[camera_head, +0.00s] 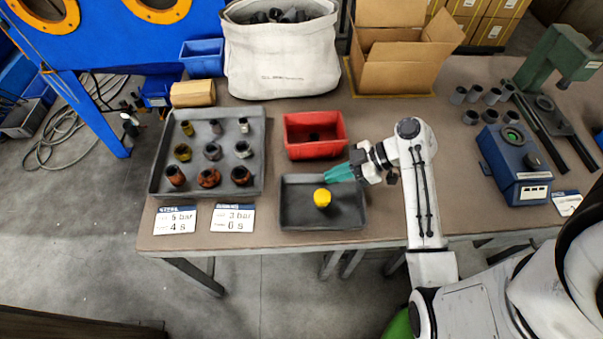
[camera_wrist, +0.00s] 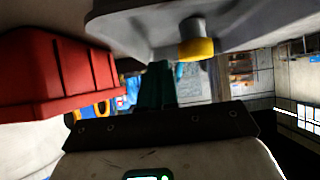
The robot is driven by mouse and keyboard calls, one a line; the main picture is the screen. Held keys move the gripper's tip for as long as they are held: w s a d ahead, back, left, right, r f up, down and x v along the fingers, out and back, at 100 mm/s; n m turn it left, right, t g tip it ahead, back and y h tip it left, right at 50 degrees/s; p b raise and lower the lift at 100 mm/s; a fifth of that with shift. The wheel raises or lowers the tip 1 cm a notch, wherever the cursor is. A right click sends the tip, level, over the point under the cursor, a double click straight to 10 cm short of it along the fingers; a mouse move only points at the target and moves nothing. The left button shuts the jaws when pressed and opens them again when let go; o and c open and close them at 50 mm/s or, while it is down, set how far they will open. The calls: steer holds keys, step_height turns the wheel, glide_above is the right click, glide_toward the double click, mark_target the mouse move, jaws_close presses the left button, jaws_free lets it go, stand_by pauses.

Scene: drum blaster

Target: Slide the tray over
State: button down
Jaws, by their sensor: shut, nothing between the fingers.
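A small dark grey tray (camera_head: 295,212) lies near the front edge of the table. A yellow-topped piece (camera_head: 322,198) stands in it; in the wrist view this piece (camera_wrist: 195,42) shows a grey body with a yellow end, beside the tray's surface (camera_wrist: 125,28). My gripper (camera_head: 330,174) has teal fingers, shut and empty, pointing left at the tray's back right rim. The fingers (camera_wrist: 157,72) also show in the wrist view, between the tray and a red bin. I cannot tell whether they touch the tray.
The red bin (camera_head: 316,151) stands just behind the small tray. A larger grey tray (camera_head: 158,170) with several fittings lies to the left, with two label cards (camera_head: 234,218) in front. A blue device (camera_head: 515,165) stands at right. Some bare table separates the two trays.

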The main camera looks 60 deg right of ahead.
steer(key=p, duration=0.2)
glide_above(291, 190)
steer(key=shift+w+a, duration=0.15)
steer(key=shift+w, duration=0.05)
steer(key=shift+s+f, duration=0.15)
steer(key=shift+f, duration=0.7)
steer(key=shift+d, duration=0.2)
